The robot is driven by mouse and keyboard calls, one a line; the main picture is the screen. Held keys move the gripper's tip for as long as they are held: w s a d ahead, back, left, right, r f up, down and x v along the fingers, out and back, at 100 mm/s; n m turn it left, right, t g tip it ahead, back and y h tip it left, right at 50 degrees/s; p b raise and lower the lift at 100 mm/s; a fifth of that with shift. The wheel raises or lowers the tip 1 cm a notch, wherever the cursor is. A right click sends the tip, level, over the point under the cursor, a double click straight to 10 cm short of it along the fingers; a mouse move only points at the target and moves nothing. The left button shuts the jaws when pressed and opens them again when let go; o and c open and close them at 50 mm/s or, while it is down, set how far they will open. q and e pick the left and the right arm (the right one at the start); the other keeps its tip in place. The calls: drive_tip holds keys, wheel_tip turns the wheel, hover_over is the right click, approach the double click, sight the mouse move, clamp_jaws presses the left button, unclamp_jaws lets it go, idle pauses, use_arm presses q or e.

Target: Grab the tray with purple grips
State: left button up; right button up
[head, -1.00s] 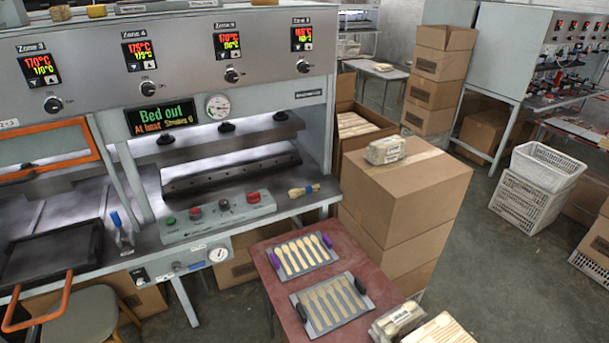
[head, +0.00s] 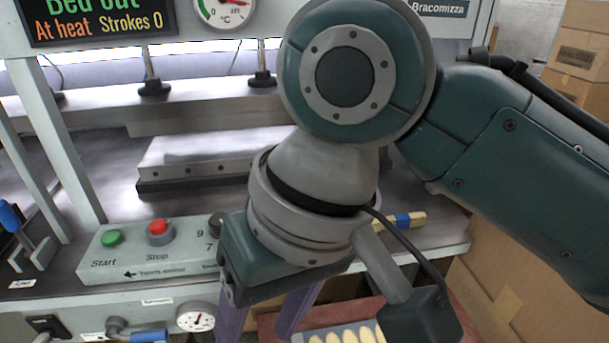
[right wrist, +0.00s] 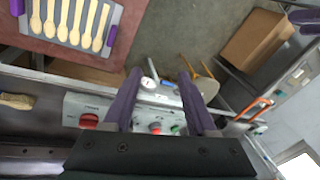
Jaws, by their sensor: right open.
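The tray with purple grips shows in the right wrist view at the upper left. It is grey (right wrist: 116,14) and holds a row of pale wooden spoons (right wrist: 75,25), with a purple grip (right wrist: 110,37) at its near right corner and another (right wrist: 17,7) at the left. In the head view only the top of a spoon tray (head: 303,337) shows at the bottom edge; its grips are hidden or out of frame. My right gripper (head: 262,322) hangs above and left of it, with purple fingers apart and empty. These also show in the right wrist view (right wrist: 160,85). My left gripper is not in view.
The tray lies on a dark red table (right wrist: 50,50). The press bench has a control box (head: 130,262) with buttons, and a wooden-handled brush (head: 405,219) lies at its right. Cardboard boxes (head: 490,290) stand at the right.

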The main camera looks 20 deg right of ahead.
drive_tip(key=w+d+f+m+h+b, duration=0.1)
drive_tip(key=w+d+f+b, duration=0.1)
drive_tip(key=f+b, duration=0.6)
drive_tip(key=w+d+f+m+h+b, duration=0.1)
drive_tip(key=w+d+f+m+b, duration=0.1)
drive_tip(key=f+b, duration=0.6)
drive_tip(key=w+d+f+m+g+h+b, duration=0.1)
drive_tip(key=w+d+f+b, duration=0.1)
drive_tip(key=f+b, duration=0.6)
drive_tip(key=shift+w, duration=0.65)
drive_tip(key=f+b, duration=0.1)
drive_tip(key=f, duration=0.1)
drive_tip(key=s+f, duration=0.1)
drive_tip(key=f, duration=0.2)
drive_tip(key=shift+d+f+b, duration=0.1)
drive_tip(key=shift+d+b, duration=0.1)
drive_tip(key=shift+b, duration=0.2)
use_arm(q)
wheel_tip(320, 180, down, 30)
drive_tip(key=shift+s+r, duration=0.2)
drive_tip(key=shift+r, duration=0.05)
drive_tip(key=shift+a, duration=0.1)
use_arm(e)
drive_tip(key=shift+c, duration=0.2)
drive_tip(key=c, duration=0.6)
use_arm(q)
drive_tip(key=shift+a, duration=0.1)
use_arm(e)
clamp_jaws()
